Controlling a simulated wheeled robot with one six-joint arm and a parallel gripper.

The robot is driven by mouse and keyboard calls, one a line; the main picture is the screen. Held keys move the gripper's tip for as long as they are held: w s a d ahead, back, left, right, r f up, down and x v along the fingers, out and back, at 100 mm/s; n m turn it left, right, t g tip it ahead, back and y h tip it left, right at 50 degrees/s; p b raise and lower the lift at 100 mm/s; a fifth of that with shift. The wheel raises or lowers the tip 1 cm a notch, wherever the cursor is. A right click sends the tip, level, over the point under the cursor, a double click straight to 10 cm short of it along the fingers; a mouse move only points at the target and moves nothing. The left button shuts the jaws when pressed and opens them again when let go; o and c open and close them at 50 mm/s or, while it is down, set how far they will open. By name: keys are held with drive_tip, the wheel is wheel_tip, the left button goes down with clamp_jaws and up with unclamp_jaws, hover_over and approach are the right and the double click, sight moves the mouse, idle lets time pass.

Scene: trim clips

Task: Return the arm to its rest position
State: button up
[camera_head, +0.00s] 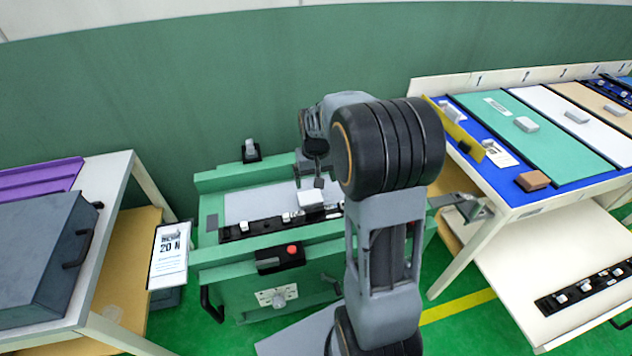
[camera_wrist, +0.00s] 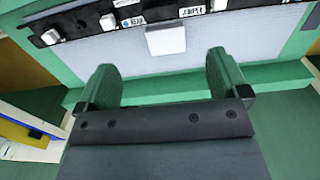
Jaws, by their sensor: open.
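My arm rises in front of the green workbench (camera_head: 215,262) in the head view and bends over it. My gripper (camera_head: 308,180) is above the bench top, close over a small white block (camera_head: 312,200); the gap between them is hard to judge. In the wrist view, my gripper (camera_wrist: 163,80) has its two fingers wide apart with nothing between them. The white block (camera_wrist: 166,40) shows beyond the fingertips, beside a black strip (camera_wrist: 90,25) with labelled clips. Part of the bench is hidden behind my arm.
At left, a white table (camera_head: 105,190) holds a dark grey case (camera_head: 38,255) and a purple tray (camera_head: 35,180). A "20 N" sign (camera_head: 170,255) stands beside the bench. At right, a table (camera_head: 520,205) carries coloured panels and small blocks. A green wall (camera_head: 250,90) closes the back.

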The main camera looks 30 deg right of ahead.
idle(0.4)
drive_tip(key=s+a+r+n+t+p, duration=0.1)
drive_tip(key=s+a+r+p, duration=0.3)
drive_tip(key=s+r, duration=0.4)
drive_tip(key=s+a+r+n+t+p, duration=0.1)
drive_tip(key=s+a+r+t+p, duration=0.1)
drive_tip(key=s+a+r+p, duration=0.3)
wheel_tip(320, 180, up, 4)
drive_tip(key=s, duration=0.3)
drive_tip(key=shift+a+t, duration=0.25)
drive_tip(key=shift+t, duration=0.05)
drive_tip(key=shift+f+n, duration=0.15)
drive_tip(key=shift+n, duration=0.15)
drive_tip(key=shift+c, duration=0.2)
